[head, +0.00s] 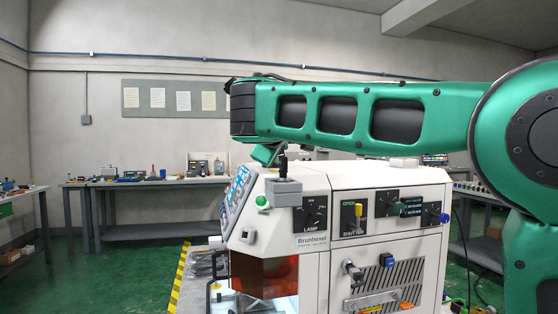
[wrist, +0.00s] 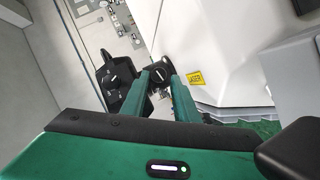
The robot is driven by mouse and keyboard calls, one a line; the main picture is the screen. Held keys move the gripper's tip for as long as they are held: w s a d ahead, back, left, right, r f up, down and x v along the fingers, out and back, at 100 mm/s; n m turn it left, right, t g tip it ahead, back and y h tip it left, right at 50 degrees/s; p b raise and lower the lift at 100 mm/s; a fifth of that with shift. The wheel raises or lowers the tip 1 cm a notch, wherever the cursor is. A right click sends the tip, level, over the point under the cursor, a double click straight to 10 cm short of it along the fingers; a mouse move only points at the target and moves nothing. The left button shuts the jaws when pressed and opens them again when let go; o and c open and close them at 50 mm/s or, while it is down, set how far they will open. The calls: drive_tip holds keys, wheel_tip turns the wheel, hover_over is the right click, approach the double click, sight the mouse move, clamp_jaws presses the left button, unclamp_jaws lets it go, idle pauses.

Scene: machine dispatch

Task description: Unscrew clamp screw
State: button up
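In the wrist view, the two green fingers of my gripper (wrist: 160,80) stand apart. A round black knob (wrist: 159,72), which may be the clamp screw, shows between and just beyond their tips. I cannot tell whether the fingers press on it. In the head view, a green part of my gripper shows below the end of my arm, close to a dark upright post (head: 283,164) on a grey block (head: 283,187) on top of the white machine (head: 345,177). The fingertips are hidden there, and I cannot tell whether the post is the same knob.
A black plate with a dial (wrist: 118,78) lies just left of the fingers in the wrist view. A yellow laser label (wrist: 196,79) is to their right. The machine's front carries a lamp dial (head: 311,213) and a yellow shutter lever (head: 358,211). Workbenches (head: 150,184) line the back wall.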

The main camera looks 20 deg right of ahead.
drive_tip(key=v, duration=0.5)
drive_tip(key=shift+s+a, duration=0.15)
drive_tip(key=shift+s, duration=0.05)
